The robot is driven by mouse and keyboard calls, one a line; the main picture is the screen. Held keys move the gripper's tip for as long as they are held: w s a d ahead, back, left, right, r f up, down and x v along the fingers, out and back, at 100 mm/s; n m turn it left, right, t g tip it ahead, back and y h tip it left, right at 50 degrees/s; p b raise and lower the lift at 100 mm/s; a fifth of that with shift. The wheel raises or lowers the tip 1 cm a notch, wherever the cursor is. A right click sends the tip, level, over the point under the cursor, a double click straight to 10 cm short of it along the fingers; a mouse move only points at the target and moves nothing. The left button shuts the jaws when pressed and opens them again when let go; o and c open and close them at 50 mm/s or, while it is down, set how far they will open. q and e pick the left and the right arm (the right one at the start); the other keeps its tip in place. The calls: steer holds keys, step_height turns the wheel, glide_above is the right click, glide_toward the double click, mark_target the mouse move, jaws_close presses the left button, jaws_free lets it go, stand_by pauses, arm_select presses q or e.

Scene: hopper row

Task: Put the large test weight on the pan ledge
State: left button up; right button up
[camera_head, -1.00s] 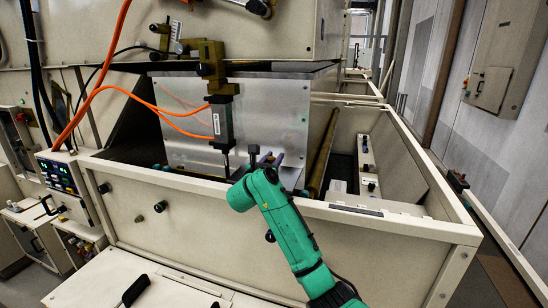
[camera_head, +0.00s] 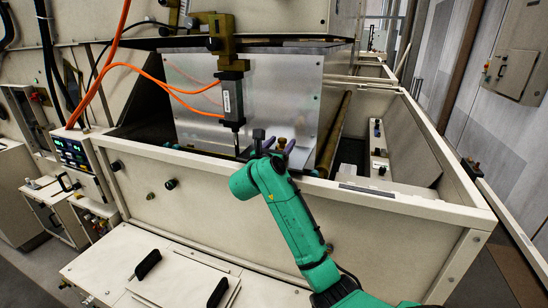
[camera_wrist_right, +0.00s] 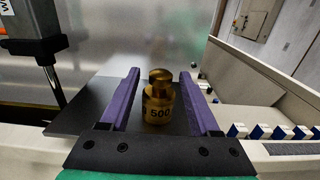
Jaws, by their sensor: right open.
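The large test weight (camera_wrist_right: 158,104) is a brass knobbed cylinder marked 500. In the right wrist view it stands upright between the two purple fingers of my right gripper (camera_wrist_right: 160,97). A gap shows on each side of it, and the fingers are open. A flat dark grey plate (camera_wrist_right: 85,108), which looks like the pan ledge, lies under and behind the weight; the weight appears to rest on it, but its base is partly hidden. In the head view my right gripper (camera_head: 274,145) is over the bin's front edge, with the brass weight (camera_head: 281,144) just showing. My left gripper is not in view.
A hanging probe (camera_head: 232,100) with orange cables stands close left of my right gripper. A metal panel (camera_head: 280,95) rises behind. The bin's front wall (camera_head: 330,205) is below the gripper. A trough with small parts (camera_head: 378,150) lies to the right.

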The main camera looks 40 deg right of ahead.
steer(key=b+v, duration=0.3)
steer(key=v, duration=0.5)
steer(key=shift+a, duration=0.25)
steer(key=shift+s, duration=0.15)
